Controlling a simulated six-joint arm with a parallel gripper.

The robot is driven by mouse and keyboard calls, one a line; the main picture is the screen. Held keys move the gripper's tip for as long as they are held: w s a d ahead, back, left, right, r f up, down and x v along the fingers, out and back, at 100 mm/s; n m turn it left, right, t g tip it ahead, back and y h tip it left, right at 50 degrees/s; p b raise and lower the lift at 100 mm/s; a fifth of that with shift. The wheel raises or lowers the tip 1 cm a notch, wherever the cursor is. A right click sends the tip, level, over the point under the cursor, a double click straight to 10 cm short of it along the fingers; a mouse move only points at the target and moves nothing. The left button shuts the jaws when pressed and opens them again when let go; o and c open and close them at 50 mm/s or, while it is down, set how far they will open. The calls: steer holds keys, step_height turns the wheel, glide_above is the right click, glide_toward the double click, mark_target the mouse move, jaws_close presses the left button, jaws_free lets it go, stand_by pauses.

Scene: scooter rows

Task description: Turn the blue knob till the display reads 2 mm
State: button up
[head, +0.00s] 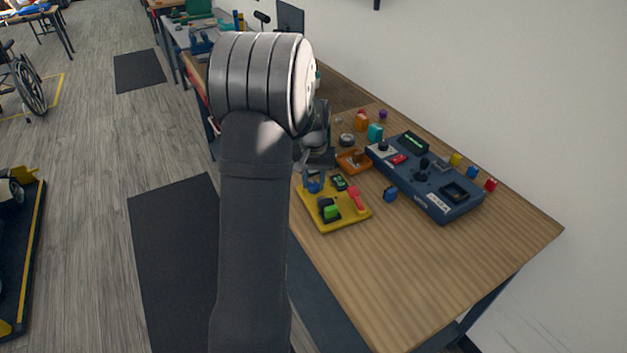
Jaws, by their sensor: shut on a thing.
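The yellow panel (341,219) lies on the wooden table, just right of my arm in the head view. The blue knob (315,187) is at its far left corner, partly covered by my gripper (314,175). My gripper points down over that corner and is shut on the knob; the fingertips are small and hard to make out. A small dark display (339,182) with a green face is beside the knob. Its reading is too small to read. The panel also carries a pink-red lever (355,198) and a green block-like part (331,212).
A dark blue console (433,190) with a joystick and green screen stands to the right. An orange tray (354,161) is behind the panel. Small coloured blocks and a blue piece (390,194) lie around. The table's near right part (450,270) is clear.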

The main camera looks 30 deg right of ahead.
mark_target(314, 184)
steer(key=o, duration=1)
step_height(314, 184, up, 17)
steer(key=shift+r, duration=0.2)
step_height(314, 184, down, 18)
steer(key=shift+r, duration=0.3)
stand_by(0.3)
